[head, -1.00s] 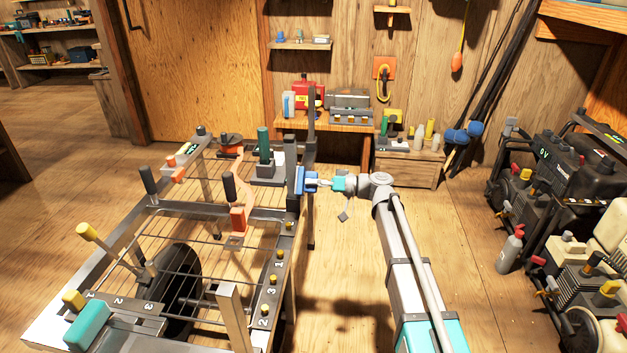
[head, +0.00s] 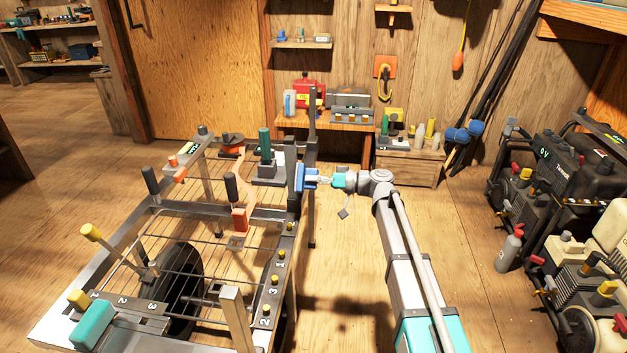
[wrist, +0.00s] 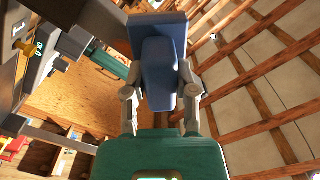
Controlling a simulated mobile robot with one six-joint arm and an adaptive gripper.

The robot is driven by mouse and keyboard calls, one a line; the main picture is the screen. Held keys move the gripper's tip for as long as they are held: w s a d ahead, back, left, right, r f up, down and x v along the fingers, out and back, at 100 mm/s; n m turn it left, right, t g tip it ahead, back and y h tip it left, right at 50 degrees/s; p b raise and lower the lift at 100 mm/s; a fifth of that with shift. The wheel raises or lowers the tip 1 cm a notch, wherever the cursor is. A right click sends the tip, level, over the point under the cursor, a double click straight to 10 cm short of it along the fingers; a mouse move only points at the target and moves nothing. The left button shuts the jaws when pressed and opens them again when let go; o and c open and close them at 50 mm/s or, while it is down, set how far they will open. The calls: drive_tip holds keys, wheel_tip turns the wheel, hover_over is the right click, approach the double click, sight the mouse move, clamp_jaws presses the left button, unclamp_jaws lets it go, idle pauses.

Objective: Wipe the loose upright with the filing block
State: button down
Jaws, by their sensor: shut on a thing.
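My gripper (head: 322,180) is shut on the blue filing block (head: 299,178), at the right side of the metal frame bench (head: 62,303). In the wrist view the gripper's fingers (wrist: 162,105) close on both sides of the block's blue grip (wrist: 160,72), with a flat pad beyond it. The pad faces a dark upright (head: 292,168) at the frame's right edge. They look close together, but I cannot tell whether they touch. A taller dark post (head: 312,115) stands just behind. A short grey upright (head: 237,320) stands at the frame's near end. I cannot tell which one is loose.
An orange clamp with a dark handle (head: 231,187) and a green-handled tool (head: 265,148) stand on the frame left of the block. Engines (head: 545,170) line the right side. The wooden floor between the bench and engines is mostly clear around my arm.

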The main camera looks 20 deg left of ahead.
drive_tip(key=shift+w, duration=0.1)
drive_tip(key=shift+w+a, duration=0.3)
drive_tip(key=shift+w, duration=0.65)
drive_tip(key=shift+w+a, duration=0.25)
drive_tip(key=shift+w, duration=0.65)
drive_tip(key=shift+s+d, duration=0.15)
drive_tip(key=shift+s+d, duration=0.15)
drive_tip(key=shift+s, duration=0.8)
drive_tip(key=shift+s+d, duration=0.15)
drive_tip(key=shift+s, duration=0.75)
drive_tip(key=shift+d, duration=0.1)
drive_tip(key=shift+v, duration=2.9)
drive_tip(key=shift+v, duration=1.5)
